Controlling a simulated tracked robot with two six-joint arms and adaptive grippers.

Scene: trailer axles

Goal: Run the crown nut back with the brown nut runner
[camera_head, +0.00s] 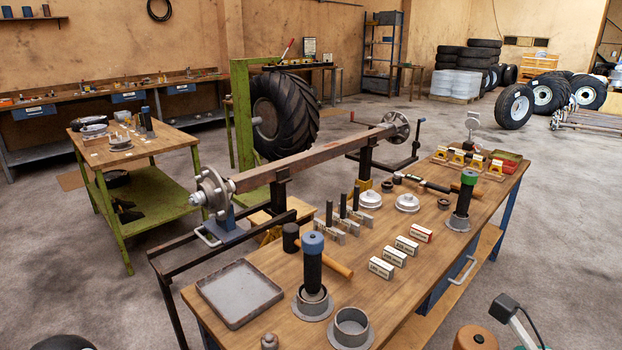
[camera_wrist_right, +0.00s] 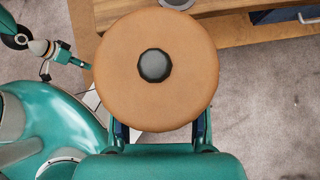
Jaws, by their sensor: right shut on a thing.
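The brown nut runner (camera_wrist_right: 190,95) fills the middle of the right wrist view, its round brown end with a dark centre facing the camera. My right gripper (camera_wrist_right: 160,130) is shut on it, a finger on each side. Its brown top (camera_head: 475,340) also shows at the bottom right of the head view, in front of the bench. The axle beam (camera_head: 310,160) lies on stands behind the bench, with a near-left hub (camera_head: 212,192) and a far hub (camera_head: 396,126). A small nut-like end (camera_head: 197,199) shows on the near hub; I cannot tell its crown shape. My left gripper is not seen.
On the bench (camera_head: 262,262) stand a blue-topped tool (camera_head: 312,262), a green-topped tool (camera_head: 464,200), a grey tray (camera_head: 238,292), a mallet (camera_head: 292,238), labelled boxes (camera_head: 394,256) and a grey ring (camera_head: 351,328). A green cart (camera_head: 140,153) stands left. Floor between is clear.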

